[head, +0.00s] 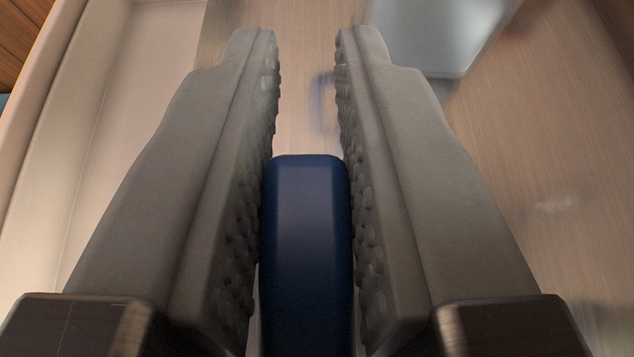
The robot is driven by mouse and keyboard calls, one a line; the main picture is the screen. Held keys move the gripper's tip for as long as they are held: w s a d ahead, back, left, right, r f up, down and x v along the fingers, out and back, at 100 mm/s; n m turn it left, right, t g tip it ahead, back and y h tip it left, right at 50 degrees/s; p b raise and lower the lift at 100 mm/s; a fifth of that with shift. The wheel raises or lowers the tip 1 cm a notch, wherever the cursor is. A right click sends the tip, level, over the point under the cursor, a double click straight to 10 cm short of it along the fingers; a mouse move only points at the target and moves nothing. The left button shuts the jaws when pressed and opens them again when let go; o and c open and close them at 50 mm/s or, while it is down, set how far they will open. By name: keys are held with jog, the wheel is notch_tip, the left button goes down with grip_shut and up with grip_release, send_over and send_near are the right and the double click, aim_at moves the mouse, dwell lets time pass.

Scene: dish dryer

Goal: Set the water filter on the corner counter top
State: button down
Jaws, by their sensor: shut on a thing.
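My gripper (306,185) fills the middle of the head view, its two grey ribbed fingers pointing away from me. It is shut on a dark blue rounded piece (306,235), which sits between the fingers close to their base. This piece may be part of the water filter, but only its smooth blue end shows and the rest is hidden. The fingertips reach past it and stay apart. A light wood-grained surface (545,130) lies below and beyond the fingers; I cannot tell whether it is the corner counter top.
A pale grey-blue flat object (432,30) with rounded corners lies at the top right of the wooden surface. A cream recessed area with a raised rim (45,130) runs along the left. A blurred bluish shape shows between the fingertips. The right side looks mostly clear.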

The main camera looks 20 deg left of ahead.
jog(key=shift+f, duration=2.4)
jog(key=shift+f, duration=0.1)
jog(key=c, duration=1.4)
grip_release()
jog(key=shift+s+d+r, duration=0.1)
jog(key=shift+s+r, duration=0.1)
jog(key=v, duration=1.1)
jog(key=shift+s, duration=0.25)
jog(key=shift+d+r, duration=0.1)
